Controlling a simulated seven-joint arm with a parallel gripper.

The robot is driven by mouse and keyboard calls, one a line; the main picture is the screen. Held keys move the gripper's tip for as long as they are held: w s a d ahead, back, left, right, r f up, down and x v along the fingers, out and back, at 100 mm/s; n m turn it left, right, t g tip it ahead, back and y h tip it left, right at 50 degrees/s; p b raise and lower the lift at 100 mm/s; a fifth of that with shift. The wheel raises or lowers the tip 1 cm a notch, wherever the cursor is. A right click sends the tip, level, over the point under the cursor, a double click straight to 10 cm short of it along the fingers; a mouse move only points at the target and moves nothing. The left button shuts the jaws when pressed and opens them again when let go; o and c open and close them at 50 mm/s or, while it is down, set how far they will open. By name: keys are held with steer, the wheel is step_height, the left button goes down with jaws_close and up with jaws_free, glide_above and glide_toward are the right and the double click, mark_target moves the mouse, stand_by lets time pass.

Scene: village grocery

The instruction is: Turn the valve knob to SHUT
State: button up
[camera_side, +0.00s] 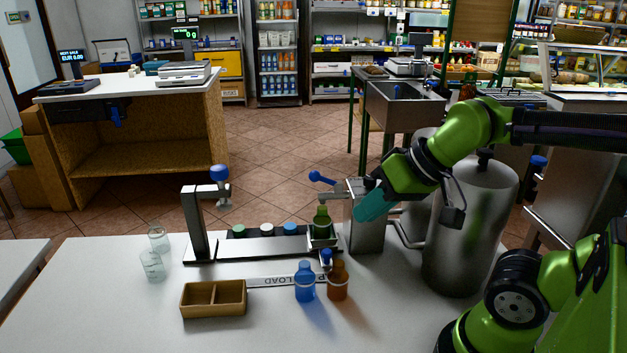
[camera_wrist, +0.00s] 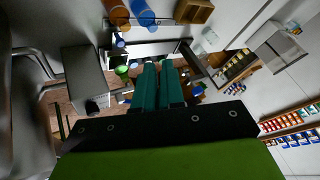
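My gripper (camera_side: 370,207) hangs beside the upper right of a grey metal dispenser box (camera_side: 369,231), pointing down and left. In the wrist view its two teal fingers (camera_wrist: 159,66) lie close together with nothing visible between them. A blue-ended lever (camera_side: 320,177) sticks out to the left of the box top, apart from the fingers. A blue round knob (camera_side: 220,173) tops the press post at left, and a small blue knob (camera_side: 327,257) sits at the rail's front. No SHUT marking is readable, so I cannot tell which part is the valve knob.
A green bottle (camera_side: 321,222) stands at the rail's right end. A blue bottle (camera_side: 305,281), an amber bottle (camera_side: 338,281) and a wooden tray (camera_side: 213,299) stand in front. Clear glasses (camera_side: 152,266) are at left. A steel tank (camera_side: 470,230) stands close right of the box.

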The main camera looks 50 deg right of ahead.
steer(key=o, duration=0.5)
steer(key=shift+w+d+f+m+g, duration=0.15)
steer(key=shift+w+d+m, duration=0.05)
steer(key=shift+w+d, duration=0.25)
steer(key=shift+w+d+f+m+g, duration=0.15)
steer(key=shift+w+d+m, duration=0.05)
steer(key=shift+w+d, duration=0.2)
steer(key=o, duration=0.4)
steer(key=w+d, duration=0.1)
steer(key=w+d+r+m+h, duration=0.1)
steer(key=w+d, duration=0.1)
steer(key=w+d+r+m+g, duration=0.1)
steer(key=d, duration=0.1)
steer(key=shift+w+r, duration=0.15)
steer(key=shift+w, duration=0.25)
step_height(320, 180, up, 8)
steer(key=m+g+h, duration=0.1)
steer(key=m+g, duration=0.5)
steer(key=m, duration=0.6)
glide_above(370, 177)
step_height(370, 177, down, 16)
steer(key=shift+f, duration=0.15)
steer(key=c, duration=1.1)
